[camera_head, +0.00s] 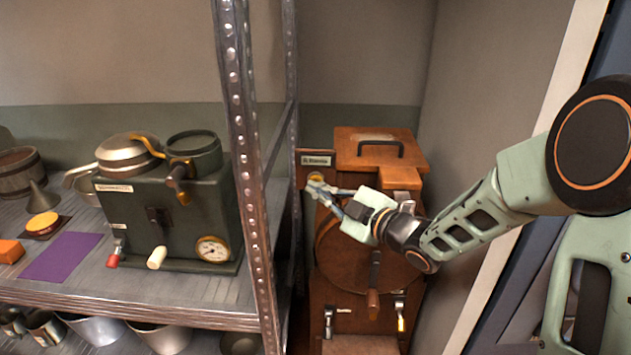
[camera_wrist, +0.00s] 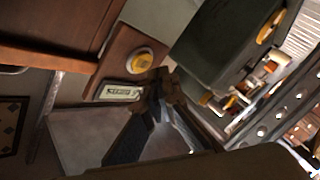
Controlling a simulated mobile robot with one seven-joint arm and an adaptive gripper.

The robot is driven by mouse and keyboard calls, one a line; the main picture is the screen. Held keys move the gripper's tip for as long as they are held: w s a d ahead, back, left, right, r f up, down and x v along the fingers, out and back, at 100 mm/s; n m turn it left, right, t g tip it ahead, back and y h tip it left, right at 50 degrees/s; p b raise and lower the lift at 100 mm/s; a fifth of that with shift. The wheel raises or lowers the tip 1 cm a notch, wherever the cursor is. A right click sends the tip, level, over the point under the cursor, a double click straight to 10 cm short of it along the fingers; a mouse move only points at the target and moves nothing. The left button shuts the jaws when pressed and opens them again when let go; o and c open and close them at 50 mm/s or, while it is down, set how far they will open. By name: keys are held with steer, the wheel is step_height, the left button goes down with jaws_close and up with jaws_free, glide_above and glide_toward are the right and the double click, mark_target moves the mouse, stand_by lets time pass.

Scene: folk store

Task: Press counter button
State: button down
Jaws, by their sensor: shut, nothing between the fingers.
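A round yellow button (camera_head: 316,176) sits on a small upright wooden panel (camera_head: 304,170) at the left of a wooden machine. In the wrist view the yellow button (camera_wrist: 139,61) shows uncovered, beside a small pale label (camera_wrist: 117,92). My gripper (camera_head: 319,187) is shut and empty, with its tips beside the button in the head view. In the wrist view my gripper (camera_wrist: 158,90) has its tips just below and to the right of the button. I cannot tell whether they touch the panel.
The wooden machine (camera_head: 345,245) has a top handle, a front crank and small taps. A metal shelf post (camera_head: 247,150) stands close left. The shelf holds a dark green machine (camera_head: 140,225), a purple mat (camera_head: 62,256) and another yellow disc (camera_head: 43,223) on a dark base.

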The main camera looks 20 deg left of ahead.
steer(key=shift+w, duration=0.15)
steer(key=shift+w+a, duration=0.1)
steer(key=shift+w, duration=0.2)
steer(key=shift+w+a+b, duration=0.1)
steer(key=shift+w+b, duration=0.25)
steer(key=shift+w, duration=0.05)
stand_by(0.8)
steer(key=shift+s, duration=0.15)
steer(key=shift+s+d+b, duration=0.2)
steer(key=shift+s+b, duration=0.15)
steer(key=shift+s, duration=0.3)
steer(key=shift+s+d+b, duration=0.2)
steer(key=shift+s, duration=0.6)
steer(key=shift+s+d+b, duration=0.15)
steer(key=shift+s+d, duration=0.05)
steer(key=shift+s, duration=0.65)
steer(key=shift+s+d+b, duration=0.2)
steer(key=shift+s, duration=0.6)
